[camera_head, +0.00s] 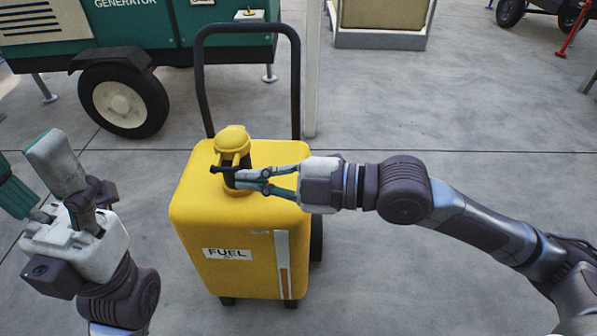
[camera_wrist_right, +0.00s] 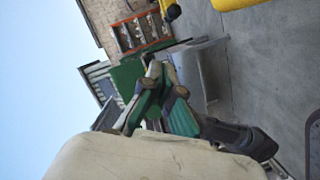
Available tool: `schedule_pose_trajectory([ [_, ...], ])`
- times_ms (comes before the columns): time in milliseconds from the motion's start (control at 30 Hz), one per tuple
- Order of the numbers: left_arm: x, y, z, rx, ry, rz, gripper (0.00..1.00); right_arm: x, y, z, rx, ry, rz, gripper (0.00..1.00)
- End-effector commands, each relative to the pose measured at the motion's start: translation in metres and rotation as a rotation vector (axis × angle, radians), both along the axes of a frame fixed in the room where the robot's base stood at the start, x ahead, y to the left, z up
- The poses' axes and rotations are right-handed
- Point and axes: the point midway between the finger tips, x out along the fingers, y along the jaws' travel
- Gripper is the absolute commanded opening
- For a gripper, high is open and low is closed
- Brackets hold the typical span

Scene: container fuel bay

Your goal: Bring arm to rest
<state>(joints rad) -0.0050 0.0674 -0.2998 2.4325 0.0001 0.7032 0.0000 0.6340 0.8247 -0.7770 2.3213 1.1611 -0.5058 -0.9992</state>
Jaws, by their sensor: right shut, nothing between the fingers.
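My right gripper (camera_head: 241,180) reaches in from the right in the head view, in front of the dark neck below the yellow cap (camera_head: 232,139) of a fuel cart. Its fingers are closed together and hold nothing. Whether they touch the neck I cannot tell. In the right wrist view its teal and grey fingers (camera_wrist_right: 155,85) show close together. My left gripper (camera_head: 38,178) is at the left, its fingers apart and empty, clear of the cart.
The yellow fuel cart (camera_head: 190,215) stands upright on the concrete floor, its black handle (camera_head: 296,80) rising behind. A green generator trailer (camera_head: 140,45) with a wheel (camera_head: 122,100) is at the back left. A pale post (camera_head: 311,70) stands behind the cart. Floor at the right is open.

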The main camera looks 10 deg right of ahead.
Motion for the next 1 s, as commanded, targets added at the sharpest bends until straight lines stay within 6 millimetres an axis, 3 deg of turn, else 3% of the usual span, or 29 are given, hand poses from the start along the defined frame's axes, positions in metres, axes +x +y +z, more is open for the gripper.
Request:
schedule_pose_trajectory([
  [300, 0.001, 0.0, -0.004, 0.0, 0.013, -0.001, 0.6, -0.018, -0.045, 0.004, -0.003, 0.0, -0.002, 0.0],
  [500, 0.0, 0.0, -0.003, 0.002, 0.004, -0.001, 0.6, -0.023, -0.056, 0.007, 0.0, -0.001, 0.0, 0.0],
  [767, 0.002, 0.0, 0.0, 0.003, 0.012, 0.003, 0.6, -0.026, -0.058, 0.005, 0.001, 0.005, 0.003, 0.0],
  [867, 0.021, -0.003, -0.007, 0.029, 0.113, 0.015, 0.6, -0.031, -0.051, -0.006, -0.007, 0.042, 0.013, 0.0],
  [1000, 0.075, -0.011, -0.042, 0.11, 0.429, 0.048, 0.6, -0.042, -0.035, -0.041, -0.034, 0.155, 0.005, 0.0],
])
